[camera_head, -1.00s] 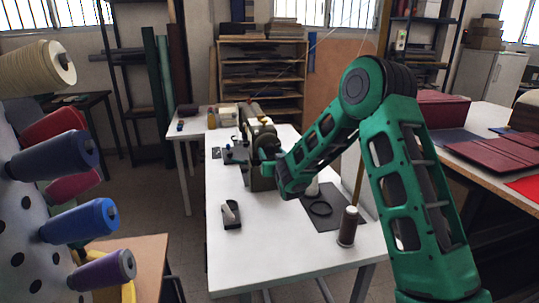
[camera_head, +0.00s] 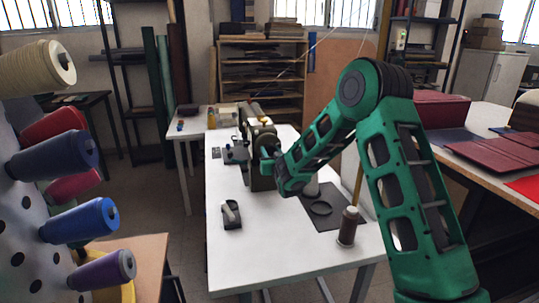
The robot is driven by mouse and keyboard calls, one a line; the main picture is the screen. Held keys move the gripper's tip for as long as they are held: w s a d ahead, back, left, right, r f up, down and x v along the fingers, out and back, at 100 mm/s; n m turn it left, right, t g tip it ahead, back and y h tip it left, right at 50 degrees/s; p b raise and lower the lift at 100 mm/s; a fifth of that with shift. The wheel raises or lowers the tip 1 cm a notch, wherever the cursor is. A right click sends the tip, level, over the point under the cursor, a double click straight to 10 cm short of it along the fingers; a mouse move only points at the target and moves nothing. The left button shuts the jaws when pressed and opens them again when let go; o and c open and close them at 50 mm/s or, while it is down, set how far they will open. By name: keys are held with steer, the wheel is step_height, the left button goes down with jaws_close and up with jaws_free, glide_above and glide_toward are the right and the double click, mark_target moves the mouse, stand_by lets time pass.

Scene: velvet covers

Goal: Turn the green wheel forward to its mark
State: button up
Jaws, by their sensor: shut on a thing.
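A sewing machine (camera_head: 246,148) stands on the white table, partly covered by my arm. At its right end the dark green wheel (camera_head: 267,142) shows as a small rounded shape. My gripper (camera_head: 266,167) is at the wheel's lower side, shut on it. The fingers are small and dark here, and my wrist hides part of the contact. I cannot make out the mark on the wheel.
The white table (camera_head: 255,265) has free room at its front. A small dark tray (camera_head: 232,215) lies left. Thread cones (camera_head: 80,220) crowd the left edge.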

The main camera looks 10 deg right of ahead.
steer(key=n, duration=1)
steer(key=shift+a+n, duration=0.1)
steer(key=shift+n, duration=0.3)
steer(key=n, duration=0.6)
steer(key=shift+f, duration=0.1)
steer(key=n, duration=0.4)
steer(key=shift+f, duration=0.1)
steer(key=shift+s+n, duration=0.1)
steer(key=shift+n, duration=0.3)
steer(key=shift+f, duration=0.1)
steer(key=o, duration=0.9)
steer(key=shift+o, duration=0.7)
steer(key=shift+r, duration=0.2)
